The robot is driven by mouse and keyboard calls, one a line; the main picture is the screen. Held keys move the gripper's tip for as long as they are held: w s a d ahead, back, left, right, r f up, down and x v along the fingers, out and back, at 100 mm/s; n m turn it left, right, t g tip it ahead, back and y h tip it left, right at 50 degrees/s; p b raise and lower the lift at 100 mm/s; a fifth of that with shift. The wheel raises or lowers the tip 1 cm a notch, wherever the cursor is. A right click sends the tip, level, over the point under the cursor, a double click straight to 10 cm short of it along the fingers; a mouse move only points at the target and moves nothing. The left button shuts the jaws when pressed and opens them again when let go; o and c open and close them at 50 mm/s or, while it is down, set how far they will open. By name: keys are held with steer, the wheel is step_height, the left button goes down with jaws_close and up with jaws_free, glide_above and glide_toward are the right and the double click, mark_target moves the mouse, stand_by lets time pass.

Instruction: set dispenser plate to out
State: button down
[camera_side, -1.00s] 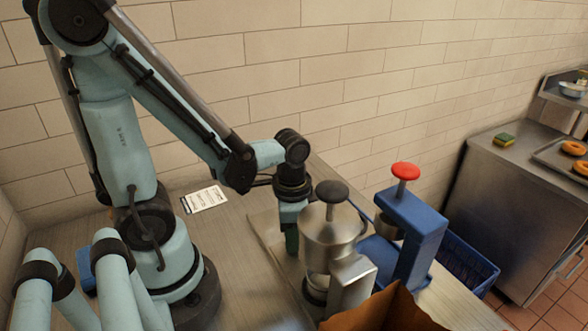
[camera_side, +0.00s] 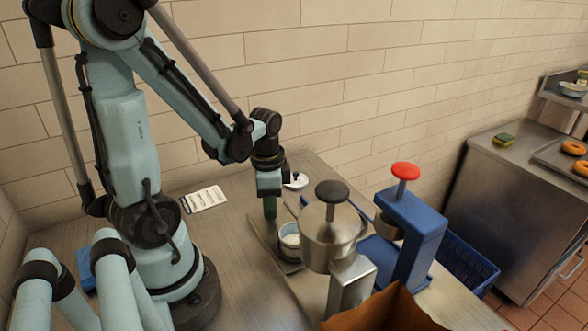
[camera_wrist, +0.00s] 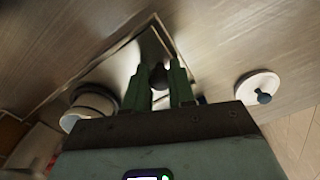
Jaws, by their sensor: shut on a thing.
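The dispenser (camera_side: 328,236) is a silver metal machine with a black knob on top, right of my gripper in the side view. A small metal plate (camera_side: 288,266) sticks out from its left side, with a pale cup (camera_side: 290,237) above it. My gripper (camera_side: 270,215) points down left of the dispenser, by the cup. In the wrist view, the green fingers (camera_wrist: 158,90) are shut on a dark knob (camera_wrist: 158,76), over a shiny metal surface. The cup (camera_wrist: 92,108) stands left of the fingers there. What joins the knob to the plate is hidden.
A blue press (camera_side: 412,232) with a red knob stands right of the dispenser. A white lid with a dark knob (camera_side: 296,181) lies behind my gripper. A brown box (camera_side: 385,310) is in front.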

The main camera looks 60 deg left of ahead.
steer(key=shift+a, duration=0.4)
steer(key=c, duration=1)
jaws_free()
steer(key=shift+d, duration=0.1)
steer(key=shift+r, duration=0.1)
steer(key=shift+r, duration=5.95)
steer(key=w+d+n+t, duration=0.1)
steer(key=d+t, duration=0.1)
steer(key=d, duration=0.2)
steer(key=w+d+n+t, duration=0.2)
steer(key=d, duration=0.1)
steer(key=w+d+n+t, duration=0.1)
steer(key=w+d+t, duration=0.1)
steer(key=d+t, duration=0.1)
steer(key=shift+w+d+f+n, duration=0.1)
steer(key=shift+w+d+n, duration=0.05)
steer(key=shift+d, duration=0.25)
steer(key=shift+w+d+n, duration=0.1)
steer(key=shift+d+n, duration=0.05)
steer(key=shift+d, duration=0.25)
